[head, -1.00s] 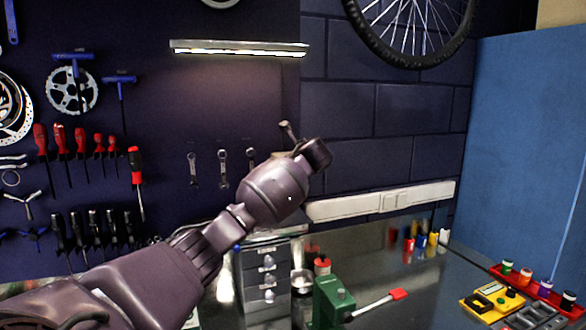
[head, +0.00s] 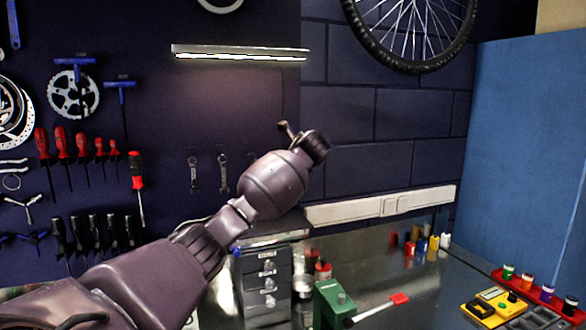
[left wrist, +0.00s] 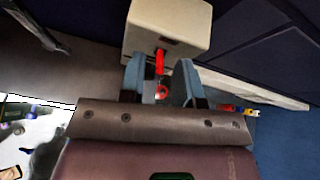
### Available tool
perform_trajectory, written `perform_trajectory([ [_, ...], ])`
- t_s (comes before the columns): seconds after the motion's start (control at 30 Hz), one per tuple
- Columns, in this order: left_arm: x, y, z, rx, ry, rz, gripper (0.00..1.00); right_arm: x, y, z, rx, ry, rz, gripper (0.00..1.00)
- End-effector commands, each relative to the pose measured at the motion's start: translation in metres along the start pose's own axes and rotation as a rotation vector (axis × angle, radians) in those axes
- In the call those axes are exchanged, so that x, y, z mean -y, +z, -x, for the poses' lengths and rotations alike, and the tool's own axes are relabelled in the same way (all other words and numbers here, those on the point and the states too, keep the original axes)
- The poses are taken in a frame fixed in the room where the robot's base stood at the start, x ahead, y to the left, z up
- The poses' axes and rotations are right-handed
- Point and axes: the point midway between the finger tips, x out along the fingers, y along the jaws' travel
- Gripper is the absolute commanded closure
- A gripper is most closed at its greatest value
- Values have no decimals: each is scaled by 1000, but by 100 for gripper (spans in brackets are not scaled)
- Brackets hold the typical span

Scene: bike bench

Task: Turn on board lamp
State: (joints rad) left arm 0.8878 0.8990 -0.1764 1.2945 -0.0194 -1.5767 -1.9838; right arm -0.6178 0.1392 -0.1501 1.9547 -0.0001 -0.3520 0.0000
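The board lamp (head: 240,53) is a long thin bar high on the dark tool board in the head view. Its underside shows a bright strip with a faint glow on the board below. My left arm reaches up to the wall, its gripper (head: 288,130) at the right edge of the board and mostly hidden behind the wrist. In the left wrist view my left gripper (left wrist: 160,80) is open, with two blue-grey fingers apart. A beige box (left wrist: 165,28) with a red lever (left wrist: 160,62) is just ahead, the lever showing between the fingers. Contact cannot be told. My right gripper is out of view.
Red-handled screwdrivers (head: 80,145) and wrenches (head: 208,172) hang on the board. A drawer unit (head: 266,275) and a green vise-like tool (head: 335,302) stand on the bench below my arm. A bicycle wheel (head: 352,25) hangs at the upper right, beside a blue panel (head: 530,150).

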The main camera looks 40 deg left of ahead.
Motion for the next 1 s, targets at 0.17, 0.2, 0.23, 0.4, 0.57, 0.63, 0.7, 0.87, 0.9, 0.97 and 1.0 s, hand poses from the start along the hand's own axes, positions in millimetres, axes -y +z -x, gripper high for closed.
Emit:
perform_trajectory([
  [0.17, 0, 0, 0, 0, 0, 0, 65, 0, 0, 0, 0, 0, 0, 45],
  [0.2, 0, 0, 0, 0, 0, 0, 65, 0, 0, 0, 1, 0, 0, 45],
  [0.23, 0, 0, 0, 0, 0, 0, 65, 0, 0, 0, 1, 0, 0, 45],
  [0.4, 0, 0, 7, 2, -3, 0, 65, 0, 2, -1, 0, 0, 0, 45],
  [0.57, 0, 0, 29, 3, -4, 1, 65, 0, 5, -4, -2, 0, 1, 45],
  [0.63, 0, 0, 43, 4, -4, 1, 65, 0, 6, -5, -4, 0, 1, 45],
  [0.7, 0, -1, 56, 4, -3, 1, 65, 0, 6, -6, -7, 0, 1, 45],
  [0.87, 0, 0, 83, 2, -4, 1, 65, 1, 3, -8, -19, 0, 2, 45],
  [0.9, 0, 0, 88, 1, -2, 1, 65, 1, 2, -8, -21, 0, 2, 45],
  [0.97, 0, 0, 95, 1, -2, 1, 65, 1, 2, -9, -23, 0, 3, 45],
  [1.0, 0, 0, 99, 1, -2, 1, 65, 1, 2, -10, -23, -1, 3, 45],
])
